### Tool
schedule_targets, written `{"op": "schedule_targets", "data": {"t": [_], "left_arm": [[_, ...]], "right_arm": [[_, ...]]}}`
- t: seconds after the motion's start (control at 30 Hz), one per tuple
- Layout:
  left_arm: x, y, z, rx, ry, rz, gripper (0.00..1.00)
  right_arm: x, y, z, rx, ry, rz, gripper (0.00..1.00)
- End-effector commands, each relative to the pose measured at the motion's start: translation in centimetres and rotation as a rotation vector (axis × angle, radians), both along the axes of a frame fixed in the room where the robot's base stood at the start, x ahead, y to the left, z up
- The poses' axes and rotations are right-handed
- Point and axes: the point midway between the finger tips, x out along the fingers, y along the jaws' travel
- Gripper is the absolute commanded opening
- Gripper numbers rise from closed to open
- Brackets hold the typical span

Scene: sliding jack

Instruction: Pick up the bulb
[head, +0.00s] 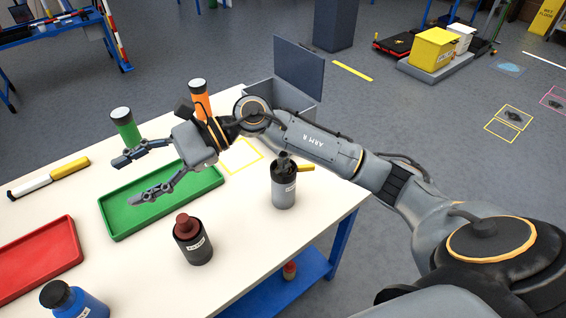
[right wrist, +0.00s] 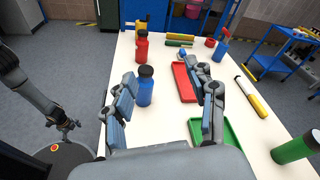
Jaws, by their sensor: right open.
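I cannot make out a bulb in either view. My right gripper (head: 130,178) is open and empty above the green tray (head: 160,218), its two fingers spread apart. In the right wrist view the open fingers (right wrist: 168,98) frame the table, with a blue bottle (right wrist: 145,90) and a red tray (right wrist: 187,92) beyond them. What looks like my left gripper (right wrist: 66,128) hangs at the left of that view, beside the table; its jaws are too small to judge.
A green bottle (head: 126,133), an orange bottle (head: 201,105), a dark bottle (head: 195,248) and a grey spray bottle (head: 285,190) stand around the tray. A white-and-yellow tool (head: 50,178) lies at left. A grey open box (head: 290,98) stands at the far edge.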

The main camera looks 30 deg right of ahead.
Motion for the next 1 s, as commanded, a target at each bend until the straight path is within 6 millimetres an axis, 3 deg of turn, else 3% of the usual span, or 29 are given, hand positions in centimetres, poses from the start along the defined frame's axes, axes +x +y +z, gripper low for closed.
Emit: {"op": "schedule_targets", "data": {"t": [0.17,0.23,0.4,0.5,0.6,0.7,1.0], "left_arm": [[0.0,0.0,0.1,0.000,0.000,0.000,0.90],[0.0,0.0,0.1,0.000,0.000,0.000,0.90],[0.0,0.0,0.1,0.000,-0.001,0.000,0.90],[0.0,0.0,0.1,0.000,-0.001,0.000,0.90],[0.0,0.0,0.1,0.000,-0.001,0.000,0.90],[0.0,0.0,0.2,0.000,0.000,0.000,0.90],[0.0,0.0,1.4,0.000,0.000,0.000,0.90]], "right_arm": [[2.1,-7.6,-4.4,-0.524,-0.292,0.177,0.57],[3.1,-12.0,-5.2,-0.726,-0.356,0.248,0.57],[4.2,-22.9,-4.3,-1.126,-0.388,0.397,0.57],[4.0,-27.4,-3.0,-1.268,-0.358,0.453,0.57],[3.6,-29.9,-2.1,-1.343,-0.331,0.489,0.57],[3.4,-30.9,-2.3,-1.371,-0.313,0.505,0.57],[3.3,-31.0,-7.7,-1.370,-0.312,0.508,0.57]]}}
